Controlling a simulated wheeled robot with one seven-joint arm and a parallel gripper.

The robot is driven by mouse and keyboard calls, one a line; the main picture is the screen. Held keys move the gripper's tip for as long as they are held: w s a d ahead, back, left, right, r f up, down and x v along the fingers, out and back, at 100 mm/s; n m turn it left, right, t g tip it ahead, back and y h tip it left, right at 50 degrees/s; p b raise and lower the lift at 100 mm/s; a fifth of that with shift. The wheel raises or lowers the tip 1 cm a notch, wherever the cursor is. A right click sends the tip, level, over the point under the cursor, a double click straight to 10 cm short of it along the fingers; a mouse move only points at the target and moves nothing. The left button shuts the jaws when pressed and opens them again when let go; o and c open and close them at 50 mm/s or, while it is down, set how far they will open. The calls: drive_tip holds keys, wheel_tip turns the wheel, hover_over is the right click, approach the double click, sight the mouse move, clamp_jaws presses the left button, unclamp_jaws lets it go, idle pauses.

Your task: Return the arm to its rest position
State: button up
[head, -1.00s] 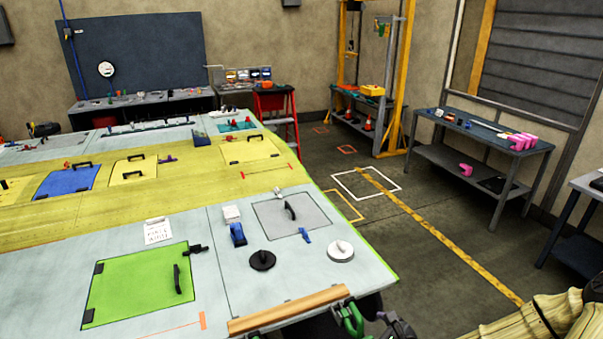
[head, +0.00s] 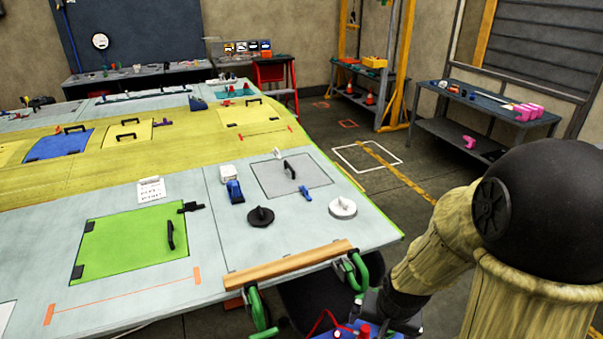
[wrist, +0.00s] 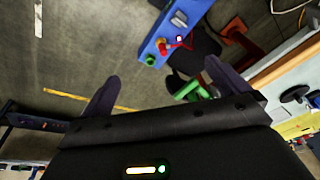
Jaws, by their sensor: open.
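My arm (head: 433,250), in a tan cover with a black joint, fills the lower right of the head view. Its dark wrist end is low, just right of the table's front corner, and the fingers cannot be made out there. In the wrist view my gripper (wrist: 160,88) has its two dark fingers spread wide apart, with nothing between them. Beyond the fingers is the grey floor.
The wing table (head: 130,307) has a wooden strip (head: 290,264) and green clamps (head: 356,275) along its near edge. A blue box (wrist: 165,35) with red and green buttons is close ahead of the fingers.

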drive_tip(key=n, duration=0.1)
drive_tip(key=s+a+r+n+b, duration=0.1)
drive_tip(key=s+r+n, duration=0.1)
drive_tip(key=n, duration=0.1)
drive_tip(key=shift+s+a+r+b, duration=0.15)
drive_tip(key=shift+s+a+b, duration=0.15)
drive_tip(key=shift+b, duration=0.1)
idle(0.9)
